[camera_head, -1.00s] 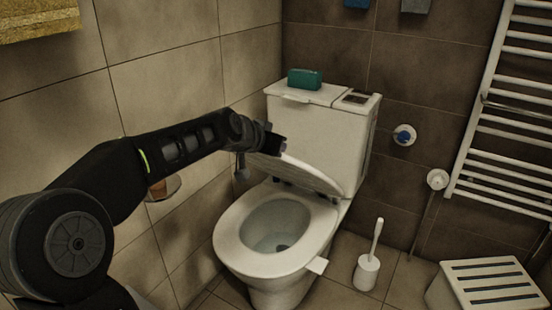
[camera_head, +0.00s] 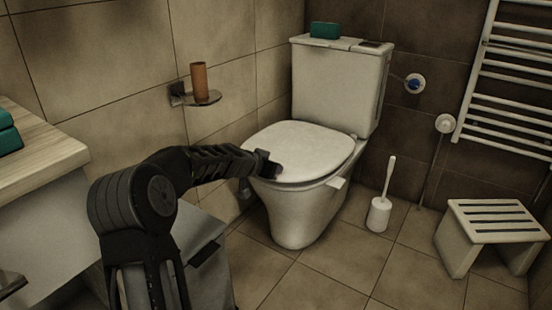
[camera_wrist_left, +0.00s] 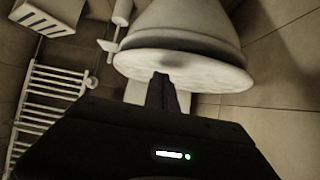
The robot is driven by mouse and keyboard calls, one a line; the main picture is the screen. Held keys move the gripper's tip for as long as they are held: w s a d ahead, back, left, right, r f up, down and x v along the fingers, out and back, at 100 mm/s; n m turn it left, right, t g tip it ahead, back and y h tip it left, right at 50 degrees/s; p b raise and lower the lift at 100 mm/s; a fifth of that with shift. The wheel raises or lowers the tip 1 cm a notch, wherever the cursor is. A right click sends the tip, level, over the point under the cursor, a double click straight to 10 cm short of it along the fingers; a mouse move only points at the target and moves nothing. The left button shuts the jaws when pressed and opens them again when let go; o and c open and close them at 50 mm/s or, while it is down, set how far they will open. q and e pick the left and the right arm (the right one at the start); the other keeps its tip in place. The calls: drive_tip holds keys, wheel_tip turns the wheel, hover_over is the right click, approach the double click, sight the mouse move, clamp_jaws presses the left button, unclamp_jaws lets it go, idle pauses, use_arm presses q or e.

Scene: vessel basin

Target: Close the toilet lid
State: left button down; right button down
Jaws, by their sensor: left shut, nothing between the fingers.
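The white toilet (camera_head: 300,212) stands against the back wall. Its lid (camera_head: 303,146) lies flat over the bowl and hides the seat and the opening. My left gripper (camera_head: 273,168) is shut and empty at the lid's front left edge. In the left wrist view the fingers (camera_wrist_left: 161,84) show close to the lid (camera_wrist_left: 180,68); I cannot tell whether they touch it. My right gripper is not in view.
A toilet brush (camera_head: 380,205) and a slatted white stool (camera_head: 490,225) stand on the floor to the right. A grey bin (camera_head: 205,262) stands beside my arm, with a wooden counter (camera_head: 35,150) at left.

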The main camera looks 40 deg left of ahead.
use_arm(q)
drive_tip(key=shift+f, duration=0.3)
drive_tip(key=shift+s, duration=0.1)
drive_tip(key=v, duration=0.7)
drive_tip(key=shift+s+r, duration=0.2)
drive_tip(key=shift+s, duration=0.1)
idle(0.4)
